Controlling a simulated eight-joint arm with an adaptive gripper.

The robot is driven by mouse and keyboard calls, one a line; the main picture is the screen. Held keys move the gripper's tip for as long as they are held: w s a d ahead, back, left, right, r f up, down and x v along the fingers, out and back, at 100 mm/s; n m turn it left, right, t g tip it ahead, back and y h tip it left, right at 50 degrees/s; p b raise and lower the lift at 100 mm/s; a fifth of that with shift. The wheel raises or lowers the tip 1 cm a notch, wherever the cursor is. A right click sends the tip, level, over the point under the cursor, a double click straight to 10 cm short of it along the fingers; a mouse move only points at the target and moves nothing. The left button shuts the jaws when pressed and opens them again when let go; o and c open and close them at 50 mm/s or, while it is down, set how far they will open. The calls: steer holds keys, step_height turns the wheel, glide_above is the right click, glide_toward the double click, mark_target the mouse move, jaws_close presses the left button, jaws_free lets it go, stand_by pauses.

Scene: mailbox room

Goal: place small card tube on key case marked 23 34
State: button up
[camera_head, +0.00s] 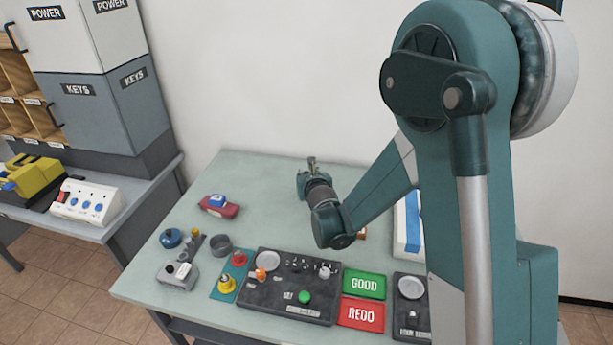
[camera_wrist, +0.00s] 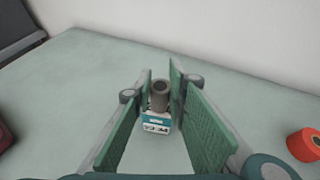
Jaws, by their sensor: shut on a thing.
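The small card tube (camera_wrist: 161,95) is a grey-brown hollow cylinder, upright between my fingertips in the wrist view. My gripper (camera_wrist: 161,92) is shut on it, with green pads on either side. The key case (camera_wrist: 157,124), white and teal and marked 23 34, lies directly below the tube in this view. The tube's lower end overlaps the case's far part; I cannot tell whether they touch. In the head view my gripper (camera_head: 311,165) is over the far part of the table, and the case is not clearly visible there.
An orange-red roll (camera_wrist: 304,144) lies at the right in the wrist view. The pale green table (camera_head: 265,185) is clear around the case. In the head view, a red and blue item (camera_head: 218,206) lies left of my gripper and a dark control panel (camera_head: 290,286) sits nearer the front.

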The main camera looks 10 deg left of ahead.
steer(key=shift+f, duration=0.35)
steer(key=o, duration=0.7)
steer(key=shift+c, duration=0.2)
steer(key=shift+r, duration=0.25)
steer(key=p+v, duration=0.2)
steer(key=v, duration=1)
steer(key=shift+d, duration=0.15)
stand_by(0.4)
steer(key=s+d+r+m+g+h, duration=0.1)
steer(key=s+d+r+m, duration=0.3)
steer(key=d+m, duration=0.35)
steer(key=s+d+r+m+g+h, duration=0.1)
steer(key=s+d+r+m, duration=0.25)
steer(key=d+m, duration=0.35)
steer(key=s+d+r+m+h, duration=0.25)
steer(key=d+r+m, duration=0.2)
steer(key=d, duration=0.45)
steer(key=s+d+m+g, duration=0.1)
steer(key=s+d+m, duration=0.6)
steer(key=s+m, duration=0.3)
steer(key=s+d+m+g, duration=0.2)
steer(key=s+d+m, duration=0.6)
steer(key=s, duration=0.8)
steer(key=m, duration=0.3)
steer(key=shift+r+m+g, duration=0.25)
steer(key=shift+m+g, duration=0.05)
